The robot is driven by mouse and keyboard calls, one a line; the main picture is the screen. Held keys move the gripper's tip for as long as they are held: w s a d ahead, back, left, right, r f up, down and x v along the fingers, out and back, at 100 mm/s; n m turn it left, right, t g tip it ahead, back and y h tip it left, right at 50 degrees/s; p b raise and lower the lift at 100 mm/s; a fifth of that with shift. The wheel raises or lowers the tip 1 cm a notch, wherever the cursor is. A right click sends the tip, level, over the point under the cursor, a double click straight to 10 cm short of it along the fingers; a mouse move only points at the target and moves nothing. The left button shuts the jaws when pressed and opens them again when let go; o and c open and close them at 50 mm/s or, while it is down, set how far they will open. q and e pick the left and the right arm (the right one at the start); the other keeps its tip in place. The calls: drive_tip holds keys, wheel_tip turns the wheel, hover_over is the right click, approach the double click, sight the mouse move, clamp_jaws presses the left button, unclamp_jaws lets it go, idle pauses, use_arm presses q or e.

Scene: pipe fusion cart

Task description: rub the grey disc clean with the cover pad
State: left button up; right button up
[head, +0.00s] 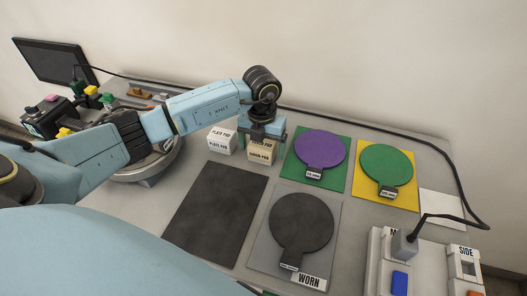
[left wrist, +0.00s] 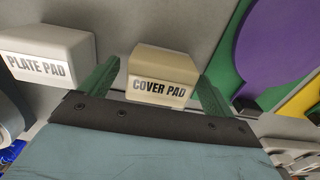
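The cover pad (head: 260,152) is a tan block standing on the cart, and its label reads COVER PAD in the left wrist view (left wrist: 160,78). My left gripper (head: 263,138) points down over it. In the left wrist view the green fingers (left wrist: 160,88) stand open on either side of the pad, with a small gap showing at the left. The grey disc (head: 302,219) is dark and lies on a grey board (head: 265,248) labelled WORN, nearer than the pad and to its right. My right gripper is out of view.
A white plate pad (head: 221,140) stands close left of the cover pad; it also shows in the left wrist view (left wrist: 45,58). A purple disc (head: 320,152) and a green disc (head: 387,165) lie to the right. A black mat (head: 215,212) lies in front. A cable runs behind.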

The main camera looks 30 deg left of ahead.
use_arm(q)
drive_tip(key=c, duration=1)
drive_tip(key=shift+r+p, duration=2.7)
drive_tip(key=shift+r, duration=0.8)
drive_tip(key=shift+c, duration=0.2)
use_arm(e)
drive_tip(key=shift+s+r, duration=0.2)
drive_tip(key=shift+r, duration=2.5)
